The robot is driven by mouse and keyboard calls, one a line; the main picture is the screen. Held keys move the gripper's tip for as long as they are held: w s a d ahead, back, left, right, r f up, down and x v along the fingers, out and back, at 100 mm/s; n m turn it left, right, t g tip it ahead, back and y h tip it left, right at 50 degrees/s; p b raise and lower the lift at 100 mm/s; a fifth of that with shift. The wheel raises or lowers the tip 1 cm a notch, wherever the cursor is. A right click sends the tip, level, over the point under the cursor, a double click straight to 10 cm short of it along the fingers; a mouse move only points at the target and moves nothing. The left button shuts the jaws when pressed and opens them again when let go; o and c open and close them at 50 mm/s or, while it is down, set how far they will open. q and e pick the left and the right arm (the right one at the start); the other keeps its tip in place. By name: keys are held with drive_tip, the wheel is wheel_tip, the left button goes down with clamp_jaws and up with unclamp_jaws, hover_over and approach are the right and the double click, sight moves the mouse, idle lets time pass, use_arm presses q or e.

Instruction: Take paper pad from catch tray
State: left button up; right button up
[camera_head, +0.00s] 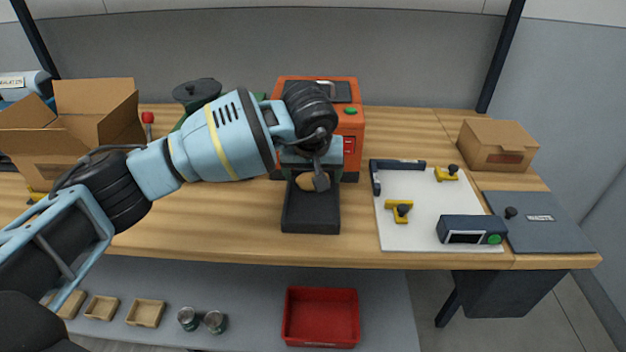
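The catch tray (310,222) is a dark open tray on the wooden bench, in front of the orange machine. A small tan paper pad (304,182) shows inside it, toward its back. My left arm comes in from the left, and its gripper (320,182) points down into the tray. Its grey fingertip is at the right side of the pad and partly covers it. The other finger is hidden, so I cannot tell whether the gripper touches or holds the pad. My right gripper is not in view.
The orange machine (348,125) stands right behind the tray. An open cardboard box (70,140) is at the left. A white board (410,225) with yellow clamps, a dark device (472,229) and a closed box (497,145) are at the right. A red bin (320,317) sits below.

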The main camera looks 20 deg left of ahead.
sight(312, 194)
use_arm(q)
drive_tip(key=x, duration=0.3)
drive_tip(key=shift+w+f, duration=0.1)
drive_tip(key=shift+f, duration=0.05)
drive_tip(key=c, duration=0.7)
drive_tip(key=shift+c, duration=0.2)
drive_tip(key=shift+a, duration=0.1)
drive_tip(key=shift+r, duration=1.8)
drive_tip(key=s+d, duration=0.2)
drive_tip(key=s, duration=0.5)
drive_tip(key=s+d+r+b, duration=0.1)
drive_tip(key=s+d, duration=0.2)
drive_tip(key=s, duration=0.5)
drive_tip(key=shift+r, duration=0.25)
